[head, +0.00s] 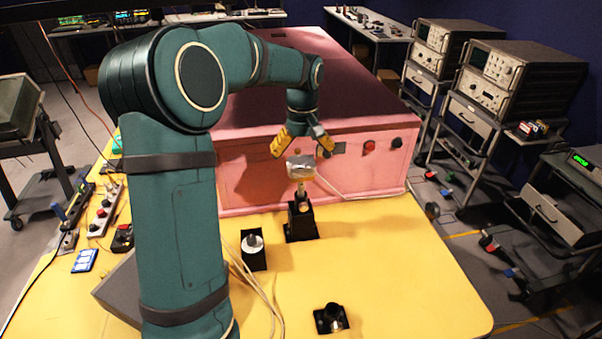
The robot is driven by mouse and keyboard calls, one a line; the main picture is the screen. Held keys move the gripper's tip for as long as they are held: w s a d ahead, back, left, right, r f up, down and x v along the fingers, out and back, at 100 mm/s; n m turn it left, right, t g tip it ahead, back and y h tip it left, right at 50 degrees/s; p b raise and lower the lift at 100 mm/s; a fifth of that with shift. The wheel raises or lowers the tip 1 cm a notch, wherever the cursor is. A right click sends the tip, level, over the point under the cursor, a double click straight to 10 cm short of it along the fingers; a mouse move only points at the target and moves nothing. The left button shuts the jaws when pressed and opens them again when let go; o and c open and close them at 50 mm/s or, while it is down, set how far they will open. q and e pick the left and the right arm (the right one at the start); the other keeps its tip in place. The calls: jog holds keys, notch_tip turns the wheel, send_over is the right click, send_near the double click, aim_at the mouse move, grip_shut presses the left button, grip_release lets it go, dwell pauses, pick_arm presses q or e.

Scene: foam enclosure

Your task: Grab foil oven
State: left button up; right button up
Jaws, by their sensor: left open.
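The foil oven (301,167) is a small silvery foil-wrapped piece on top of a post on a black stand (301,222). The stand is on the yellow table, in front of the pink enclosure. A pale cable runs off from it to the right. My left gripper (303,149) has yellow-padded fingers spread apart. It points down just above the foil oven, with a finger on either side and slightly higher; whether it touches cannot be told. My right gripper is not in view.
The pink foam enclosure (370,158) stands right behind. A black block with a metal knob (253,250) and a small black mount (331,318) are on the yellow table (420,270). Power strips (104,208) lie at the left. The table's right part is clear.

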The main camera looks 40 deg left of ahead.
aim_at(301, 160)
pick_arm(q)
jog(key=shift+w+a+f, duration=0.1)
jog(key=shift+a+f, duration=0.1)
jog(key=shift+f, duration=1.2)
jog(key=shift+w+a+f, duration=0.1)
jog(key=shift+a+f, duration=0.1)
jog(key=shift+f, duration=1.15)
jog(key=shift+r, duration=0.1)
jog(key=c, duration=1.3)
